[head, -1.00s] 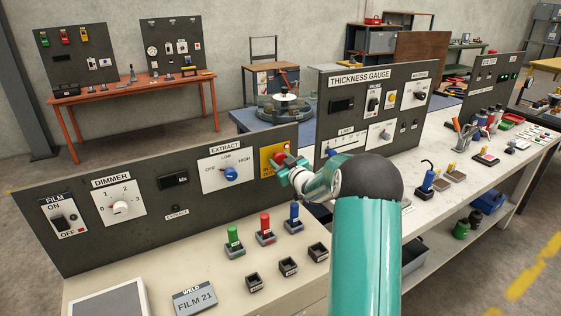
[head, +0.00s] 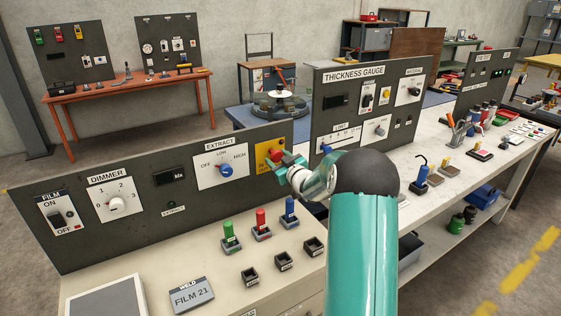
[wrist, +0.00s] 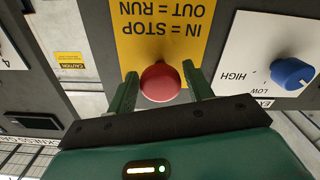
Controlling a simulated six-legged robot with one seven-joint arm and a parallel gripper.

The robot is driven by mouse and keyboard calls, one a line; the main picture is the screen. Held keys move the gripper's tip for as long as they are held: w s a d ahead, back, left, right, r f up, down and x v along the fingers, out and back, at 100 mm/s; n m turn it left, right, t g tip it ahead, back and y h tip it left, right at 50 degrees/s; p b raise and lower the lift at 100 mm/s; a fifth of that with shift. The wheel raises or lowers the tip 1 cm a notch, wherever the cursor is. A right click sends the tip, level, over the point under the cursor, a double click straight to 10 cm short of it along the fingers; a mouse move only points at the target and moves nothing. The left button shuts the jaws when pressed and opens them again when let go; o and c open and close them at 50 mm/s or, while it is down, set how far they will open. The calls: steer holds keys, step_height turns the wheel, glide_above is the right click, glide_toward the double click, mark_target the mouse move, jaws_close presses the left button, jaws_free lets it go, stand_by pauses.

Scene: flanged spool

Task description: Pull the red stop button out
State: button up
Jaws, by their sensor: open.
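The red stop button (wrist: 160,82) sits on a yellow plate (wrist: 185,36) lettered "IN = STOP, OUT = RUN", which appears upside down in the wrist view. In the head view the button (head: 277,155) is at the right end of the near dark panel. My gripper (wrist: 160,92) is open, with one green finger on each side of the button. The gripper (head: 281,162) also shows in the head view, right at the button. I cannot tell whether the fingers touch it. Part of the yellow plate is hidden behind my gripper and arm.
A blue EXTRACT knob (head: 226,171) is left of the button on the same panel. Red, green and blue upright pieces (head: 261,219) stand on the bench below. The THICKNESS GAUGE panel (head: 335,125) stands close on the right. The floor beyond the bench is open.

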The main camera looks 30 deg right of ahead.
steer(key=s, duration=1.3)
steer(key=shift+s+a, duration=0.35)
